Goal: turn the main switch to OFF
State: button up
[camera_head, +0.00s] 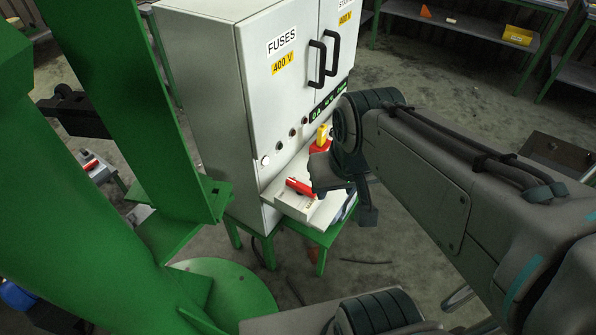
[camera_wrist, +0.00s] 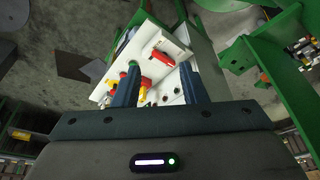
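A red lever handle (camera_head: 300,187) lies on the sloped white panel (camera_head: 328,213) at the front of the cabinet; its label is too small to read surely. It also shows in the wrist view (camera_wrist: 163,57), beyond and between my fingers. A second switch, red and yellow (camera_head: 322,138), is on the panel farther back, partly behind my wrist; in the wrist view its red and yellow parts (camera_wrist: 145,83) show beside the left finger. My gripper (camera_wrist: 160,82) is open with nothing between its fingers, above the panel. I cannot tell which switch is the main one.
The grey cabinet (camera_head: 205,85) with black door handles (camera_head: 324,62) stands behind the panel. Round buttons (camera_head: 266,160) line its lower front. A green frame (camera_head: 165,110) is at the left. Shelves (camera_head: 480,25) stand at the back right, with open floor before them.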

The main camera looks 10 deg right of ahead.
jog(key=w+f+m+b, duration=0.2)
jog(key=w+m+b, duration=0.1)
jog(key=w+m, duration=0.35)
jog(key=m+g+b, duration=0.3)
jog(key=m+b, duration=0.4)
jog(key=m, duration=1.3)
send_over(301, 185)
notch_tip(301, 185, down, 18)
notch_tip(301, 185, down, 13)
jog(key=shift+f, duration=0.1)
jog(key=c, duration=1)
